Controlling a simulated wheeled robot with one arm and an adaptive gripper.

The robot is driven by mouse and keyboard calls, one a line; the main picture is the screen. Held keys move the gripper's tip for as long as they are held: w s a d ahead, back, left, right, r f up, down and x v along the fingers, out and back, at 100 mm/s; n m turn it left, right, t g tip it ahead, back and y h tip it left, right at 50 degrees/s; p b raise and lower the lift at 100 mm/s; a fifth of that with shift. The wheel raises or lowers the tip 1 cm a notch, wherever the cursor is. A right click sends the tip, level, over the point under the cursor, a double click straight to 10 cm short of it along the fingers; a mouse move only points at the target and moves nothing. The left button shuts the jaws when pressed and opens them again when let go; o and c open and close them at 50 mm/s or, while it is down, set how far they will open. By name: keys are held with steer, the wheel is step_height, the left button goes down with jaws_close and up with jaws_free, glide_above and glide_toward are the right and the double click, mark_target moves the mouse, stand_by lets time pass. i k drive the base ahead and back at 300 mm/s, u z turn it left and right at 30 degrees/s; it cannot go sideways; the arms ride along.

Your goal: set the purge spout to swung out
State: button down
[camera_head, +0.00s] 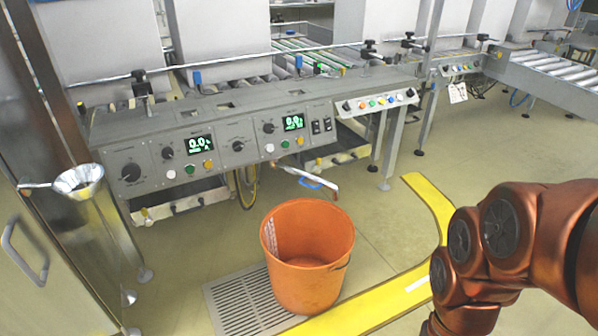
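A thin pipe that looks like the purge spout (299,175) sticks out from below the front of the grey control console. It points forward and to the right, above the back of an orange bucket (307,285). The bucket stands open on the floor and looks empty. My copper-coloured arm is at the lower right, well apart from the spout. My gripper is out of view, below the bottom edge.
The console (220,137) has knobs, buttons and two green displays. A floor grate (245,303) and yellow floor stripe (432,200) lie near the bucket. Open floor lies right of the spout.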

mark_target(275, 163)
steer(key=u, duration=0.7)
steer(key=i, duration=0.85)
steer(key=u, duration=1)
